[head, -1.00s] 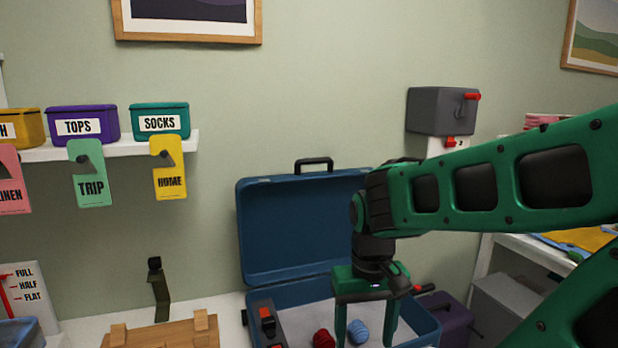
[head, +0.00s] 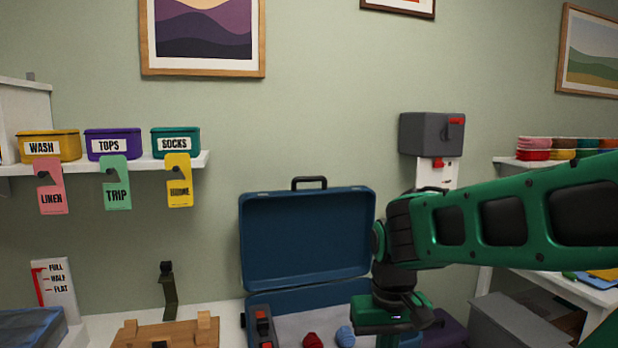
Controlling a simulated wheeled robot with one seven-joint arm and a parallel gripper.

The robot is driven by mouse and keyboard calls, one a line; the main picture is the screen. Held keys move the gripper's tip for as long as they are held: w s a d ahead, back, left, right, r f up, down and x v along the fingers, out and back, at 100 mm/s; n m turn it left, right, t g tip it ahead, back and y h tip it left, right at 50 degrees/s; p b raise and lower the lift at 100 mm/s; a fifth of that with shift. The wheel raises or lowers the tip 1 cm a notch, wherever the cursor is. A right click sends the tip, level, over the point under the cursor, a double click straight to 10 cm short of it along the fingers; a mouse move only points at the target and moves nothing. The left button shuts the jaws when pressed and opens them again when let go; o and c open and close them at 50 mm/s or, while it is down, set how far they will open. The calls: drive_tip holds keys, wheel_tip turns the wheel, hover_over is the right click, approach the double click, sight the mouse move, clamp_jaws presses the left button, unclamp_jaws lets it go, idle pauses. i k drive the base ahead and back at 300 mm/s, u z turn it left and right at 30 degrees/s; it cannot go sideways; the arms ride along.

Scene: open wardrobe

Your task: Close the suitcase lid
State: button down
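The blue suitcase lid (head: 305,237) stands open and upright against the wall, with a dark handle (head: 309,183) on its top edge. The suitcase base (head: 262,299) lies below it on a white surface, with a pale inside.
A dark device with red parts (head: 264,325) sits at the base's left edge. A wooden board (head: 165,335) lies further left. A grey box (head: 432,134) is mounted on the wall to the right. A shelf with labelled bins (head: 113,145) hangs at left.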

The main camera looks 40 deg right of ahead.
sight(295, 237)
drive_tip(key=z, duration=1.15)
drive_tip(key=i, duration=0.5)
drive_tip(key=u, duration=1)
